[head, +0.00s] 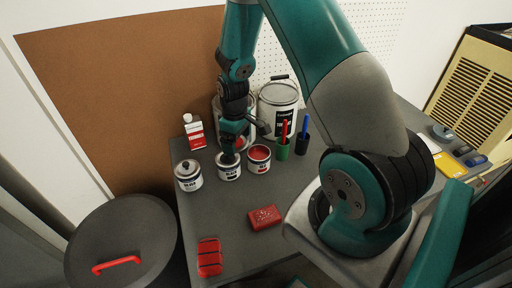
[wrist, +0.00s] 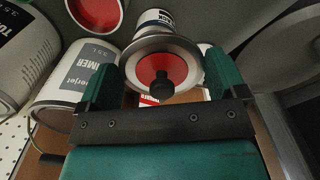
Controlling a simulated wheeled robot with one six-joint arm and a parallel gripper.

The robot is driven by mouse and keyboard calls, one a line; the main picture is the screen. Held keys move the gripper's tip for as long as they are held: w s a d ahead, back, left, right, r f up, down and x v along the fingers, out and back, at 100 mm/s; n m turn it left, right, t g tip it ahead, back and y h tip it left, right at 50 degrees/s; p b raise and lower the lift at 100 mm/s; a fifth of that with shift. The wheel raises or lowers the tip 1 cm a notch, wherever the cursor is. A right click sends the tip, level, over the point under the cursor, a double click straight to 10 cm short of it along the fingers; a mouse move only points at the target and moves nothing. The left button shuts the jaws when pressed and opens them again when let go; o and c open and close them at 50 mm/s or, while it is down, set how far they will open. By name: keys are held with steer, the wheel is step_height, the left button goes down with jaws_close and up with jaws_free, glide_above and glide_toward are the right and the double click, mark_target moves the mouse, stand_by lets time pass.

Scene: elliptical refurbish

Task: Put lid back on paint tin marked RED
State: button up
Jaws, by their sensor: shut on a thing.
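My gripper (wrist: 160,85) points down at the middle of three small paint tins. In the wrist view its fingers stand on either side of a round lid (wrist: 186,68) with a grey rim, red centre and black knob. It is shut on this lid. The middle tin (head: 229,172) is under the gripper; I cannot tell whether the lid touches it. The right-hand small tin (head: 259,158) is open and shows red paint; its red opening also shows in the wrist view (wrist: 98,12). The left-hand tin (head: 188,176) has a knobbed lid on. The small labels are too blurred to read.
A red-and-white bottle (head: 195,132) and large primer tins (head: 278,108) stand behind. Green (head: 283,150) and black (head: 302,144) holders stand to the right. A red block (head: 264,217) and a red striped item (head: 209,257) lie in front. A round bin (head: 120,235) stands beside the table.

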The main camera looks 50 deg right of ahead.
steer(key=d+f+n+b, duration=0.4)
steer(key=d+b, duration=0.2)
steer(key=d, duration=0.4)
steer(key=shift+s+d+f+b, duration=0.1)
steer(key=shift+f+b, duration=1.1)
steer(key=shift+f, duration=0.3)
steer(key=shift+s+d+f+b, duration=0.1)
steer(key=shift+f+b, duration=1.05)
steer(key=shift+f, duration=0.35)
steer(key=shift+p, duration=0.35)
steer(key=shift+f, duration=0.15)
steer(key=o, duration=0.6)
